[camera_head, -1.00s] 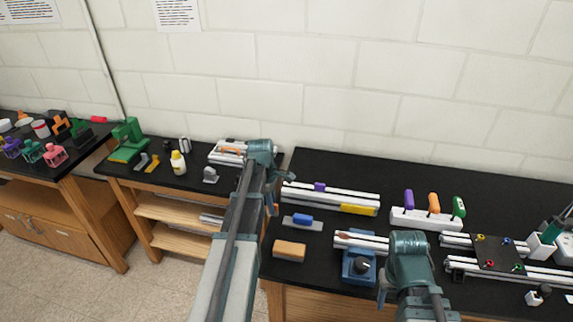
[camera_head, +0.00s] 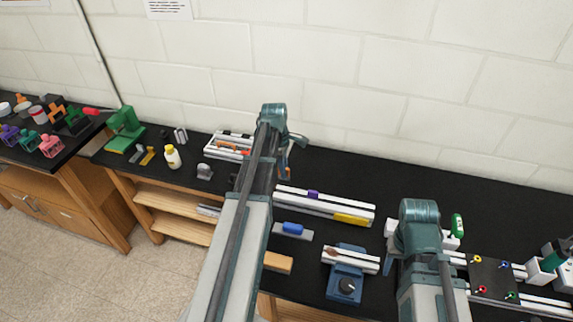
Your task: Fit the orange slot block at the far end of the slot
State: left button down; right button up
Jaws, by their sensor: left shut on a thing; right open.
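My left gripper (camera_head: 287,168) is shut beside the left end of the light extrusion rail (camera_head: 318,204) on the right bench. A small orange piece (camera_head: 290,160) shows at its fingers and appears to be the orange slot block; my arm hides most of it. The rail carries a purple block (camera_head: 313,195) near its middle and a yellow block (camera_head: 352,219) at its front right. I cannot tell whether the orange piece touches the rail. My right gripper (camera_head: 388,260) is open, right of the blue fixture, its fingers mostly hidden by my arm.
A blue fixture (camera_head: 346,287) with a knob holds a short rail. A blue block (camera_head: 292,228) on a grey plate lies in front of the long rail. A black plate (camera_head: 492,279) on rails is at right. A white tray (camera_head: 211,152) with an orange item stands at left.

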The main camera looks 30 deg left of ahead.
pick_arm(q)
jog(key=b, duration=0.6)
send_over(284, 187)
jog(key=s+d, duration=0.1)
jog(key=s, duration=0.1)
notch_tip(284, 187, down, 6)
jog(key=shift+d+r, duration=0.1)
jog(key=shift+d, duration=0.05)
pick_arm(e)
notch_tip(284, 187, down, 6)
jog(key=shift+r, duration=0.1)
pick_arm(q)
jog(key=shift+f+b, duration=1.4)
jog(key=shift+f, duration=0.15)
pick_arm(e)
jog(key=shift+f, duration=1.55)
pick_arm(q)
jog(key=c, duration=0.8)
grip_release()
jog(key=shift+r, duration=0.15)
pick_arm(e)
jog(key=shift+r, duration=0.15)
